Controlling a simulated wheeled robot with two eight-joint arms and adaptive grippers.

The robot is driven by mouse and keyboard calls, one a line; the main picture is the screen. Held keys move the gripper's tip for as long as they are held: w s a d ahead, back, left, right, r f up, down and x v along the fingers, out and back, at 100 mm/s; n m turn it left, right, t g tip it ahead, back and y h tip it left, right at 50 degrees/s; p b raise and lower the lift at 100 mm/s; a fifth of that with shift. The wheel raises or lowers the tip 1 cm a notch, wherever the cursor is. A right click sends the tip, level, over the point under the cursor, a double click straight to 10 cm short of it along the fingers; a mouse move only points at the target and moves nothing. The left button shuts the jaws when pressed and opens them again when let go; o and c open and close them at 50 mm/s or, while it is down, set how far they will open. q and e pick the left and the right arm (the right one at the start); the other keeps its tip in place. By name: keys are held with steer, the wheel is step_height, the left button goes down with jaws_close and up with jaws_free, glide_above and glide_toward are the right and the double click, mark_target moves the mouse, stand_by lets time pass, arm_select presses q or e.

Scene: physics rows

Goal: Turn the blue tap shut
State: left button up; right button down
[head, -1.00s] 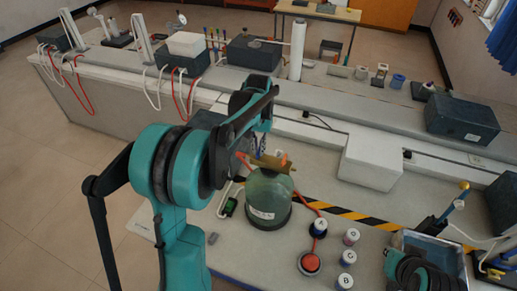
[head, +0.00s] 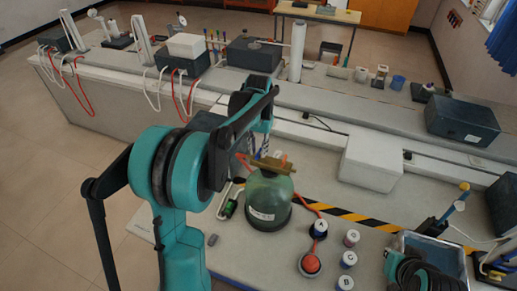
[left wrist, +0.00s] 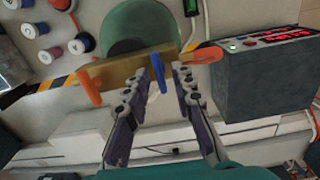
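A green glass jar (head: 268,205) stands on the bench with a brass block (head: 272,165) on top. In the left wrist view the brass block (left wrist: 115,75) carries a blue tap handle (left wrist: 157,70) between two orange handles, one at each end (left wrist: 88,90) (left wrist: 203,57). My left gripper (left wrist: 160,72) is open, with one finger on each side of the blue handle. The handle lies nearer the finger on the picture's left; I cannot tell if they touch. In the head view my left arm largely hides the blue tap.
Lidded pots (head: 320,229) and an orange-red round piece (head: 311,264) stand right of the jar. A white box (head: 371,163) sits behind. A dark box with red displays (left wrist: 262,80) is close beside the block in the left wrist view. A grey tray (head: 435,250) is at the right.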

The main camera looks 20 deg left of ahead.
mark_target(258, 152)
arm_select(q)
step_height(258, 152, up, 12)
stand_by(0.7)
steer(key=shift+s+f, duration=0.1)
